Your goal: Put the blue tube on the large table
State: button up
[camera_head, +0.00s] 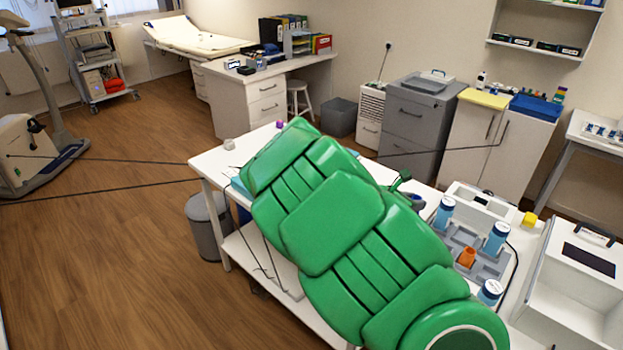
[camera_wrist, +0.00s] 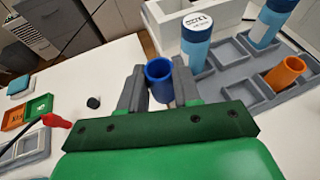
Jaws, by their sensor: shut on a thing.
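My gripper (camera_wrist: 160,86) is shut on the blue tube (camera_wrist: 158,70), with one grey finger on each side of it. The tube's open round mouth faces the camera; its lower end is hidden. A white table (camera_head: 211,164) lies under my green arm in the head view, and its white top (camera_wrist: 95,75) shows below my gripper in the wrist view. I cannot tell how far the tube is above it. In the head view my arm covers the middle of the table, and I cannot make out the tube there.
A grey rack (camera_head: 459,241) holds an orange tube (camera_head: 466,257) and several blue-labelled bottles (camera_head: 497,236), right of my gripper. A white box-like device (camera_head: 575,290) stands far right. The table between is mostly clear.

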jog(key=shift+w+f, duration=0.25)
jog(key=shift+f, duration=0.1)
jog(key=w+d+f, duration=0.1)
jog(key=w+f, duration=0.1)
jog(key=w, duration=0.2)
jog(key=w+d+f, duration=0.1)
jog(key=w+f, duration=0.2)
jog(key=w, duration=0.1)
jog(key=w+d+f, duration=0.1)
jog(key=w+f, duration=0.2)
jog(key=w, duration=0.1)
jog(key=shift+f, duration=0.1)
jog(key=shift+w+d+f, duration=0.15)
jog(key=shift+w+f, duration=0.35)
jog(key=shift+f, duration=1.75)
jog(key=shift+f, duration=0.1)
jog(key=o, duration=1)
jog(key=shift+o, duration=0.2)
